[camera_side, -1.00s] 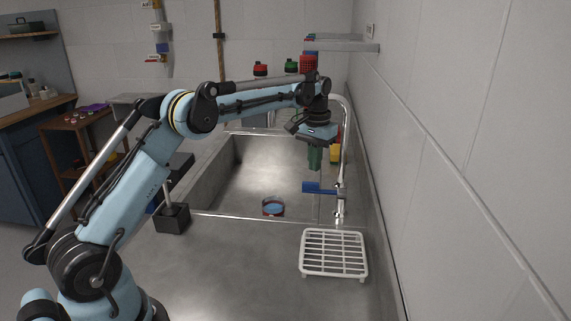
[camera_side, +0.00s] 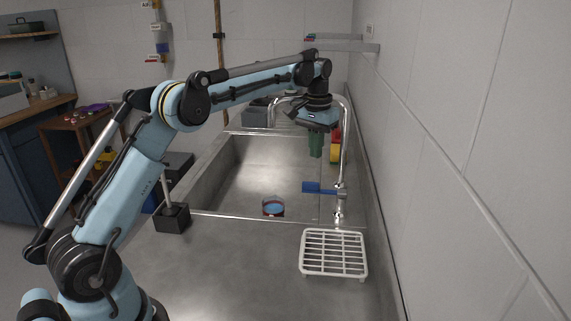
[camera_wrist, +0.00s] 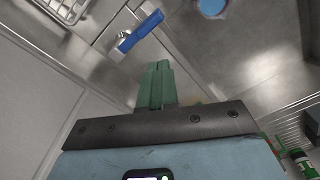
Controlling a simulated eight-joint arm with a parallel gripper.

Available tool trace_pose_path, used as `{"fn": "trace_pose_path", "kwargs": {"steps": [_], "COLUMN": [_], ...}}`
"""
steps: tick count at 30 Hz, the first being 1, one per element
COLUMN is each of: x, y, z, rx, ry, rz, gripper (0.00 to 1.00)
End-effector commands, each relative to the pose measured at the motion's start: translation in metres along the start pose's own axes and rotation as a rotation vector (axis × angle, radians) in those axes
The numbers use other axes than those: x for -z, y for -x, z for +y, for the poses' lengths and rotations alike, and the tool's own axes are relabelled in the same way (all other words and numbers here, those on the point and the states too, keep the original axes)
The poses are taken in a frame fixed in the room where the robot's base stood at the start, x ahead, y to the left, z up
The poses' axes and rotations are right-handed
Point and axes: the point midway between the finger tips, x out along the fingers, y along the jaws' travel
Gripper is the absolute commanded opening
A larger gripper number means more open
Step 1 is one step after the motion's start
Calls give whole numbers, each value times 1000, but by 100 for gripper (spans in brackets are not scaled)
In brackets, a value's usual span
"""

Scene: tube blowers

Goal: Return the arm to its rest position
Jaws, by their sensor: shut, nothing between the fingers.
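My gripper (camera_side: 316,146) hangs from the end of my raised arm over the right side of the sink, near the curved tap. Its green fingers point down and are closed together with nothing between them. In the wrist view the green fingers (camera_wrist: 157,84) are pressed side by side above the dark mounting plate, and they touch nothing.
A metal sink (camera_side: 225,180) lies below with a blue-topped round dish (camera_side: 273,206) in it. A tap (camera_side: 345,150) with a blue lever (camera_side: 318,188) stands at its right edge. A white rack (camera_side: 333,254) lies on the counter. A wall borders the right.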

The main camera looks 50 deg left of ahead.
Motion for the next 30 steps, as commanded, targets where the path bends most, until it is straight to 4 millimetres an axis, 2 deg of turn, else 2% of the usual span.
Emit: {"fn": "trace_pose_path", "kwargs": {"steps": [7, 15, 23, 30], "x": [-36, -91, -153, -210], "y": [36, 57, 55, 33], "z": [20, 37, 48, 53], "rx": [-6, -19, -36, -55], "ry": [-48, -100, -150, -195], "rz": [108, 235, 356, 467], "gripper": [0, 0, 0, 0]}}
